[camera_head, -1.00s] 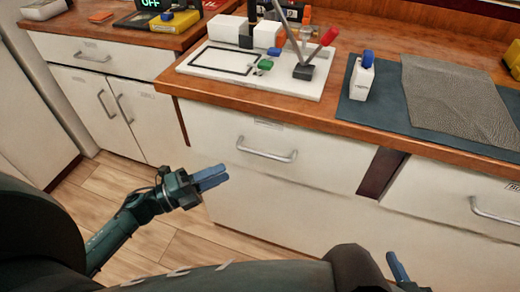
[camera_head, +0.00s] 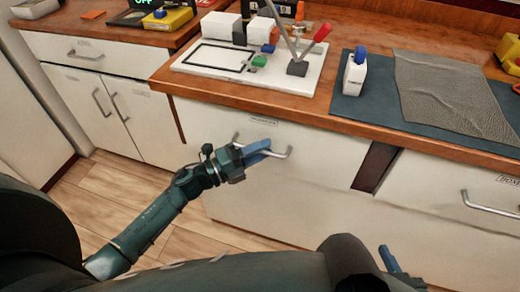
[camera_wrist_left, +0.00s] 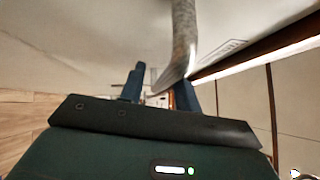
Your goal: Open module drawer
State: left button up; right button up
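The module drawer (camera_head: 320,150) is a white front under the wooden counter, with a small label above its curved metal handle (camera_head: 285,154). The drawer looks closed. My left gripper (camera_head: 258,150) is at the left part of this handle. In the left wrist view its two blue fingers (camera_wrist_left: 158,88) stand apart, and the handle (camera_wrist_left: 183,40) comes down close to the right finger. I cannot tell whether they touch. My right gripper (camera_head: 389,260) shows only in part at the bottom, low in front of the cabinets; its opening is hidden.
On the counter (camera_head: 225,93) are a white board (camera_head: 205,63) with blocks and a red-tipped lever, a white bottle with a blue top (camera_head: 355,72) and a grey cloth (camera_head: 445,95). Another drawer handle (camera_head: 490,205) is at right. The wooden floor (camera_head: 120,190) at left is clear.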

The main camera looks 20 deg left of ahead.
pick_arm(q)
jog(key=shift+c, duration=0.5)
grip_shut()
jog(key=shift+s, duration=0.1)
